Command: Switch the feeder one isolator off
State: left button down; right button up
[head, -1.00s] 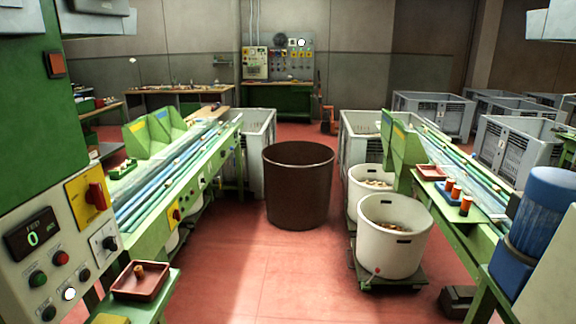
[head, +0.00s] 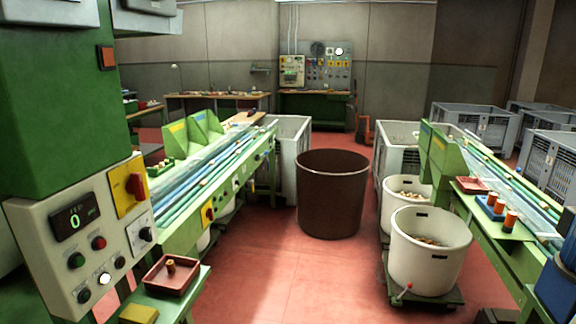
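A red rotary isolator handle on a yellow plate (head: 128,185) is on the grey control box (head: 60,235) at the left, fixed to a green machine column. A dark display (head: 75,218) beside it reads 0. I cannot read a label that says which feeder it serves. A smaller yellow plate with a red knob (head: 208,214) is on the side of the left green conveyor. Neither of my grippers is in view.
A brown bin (head: 331,195) stands on the red floor between the two conveyors. White tubs (head: 428,250) stand on a dolly at the right. A red tray (head: 171,274) sits below the control box. The floor in front is clear.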

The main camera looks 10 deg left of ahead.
aim_at(134, 186)
jog(key=i+u, duration=0.1)
jog(key=u, duration=0.9)
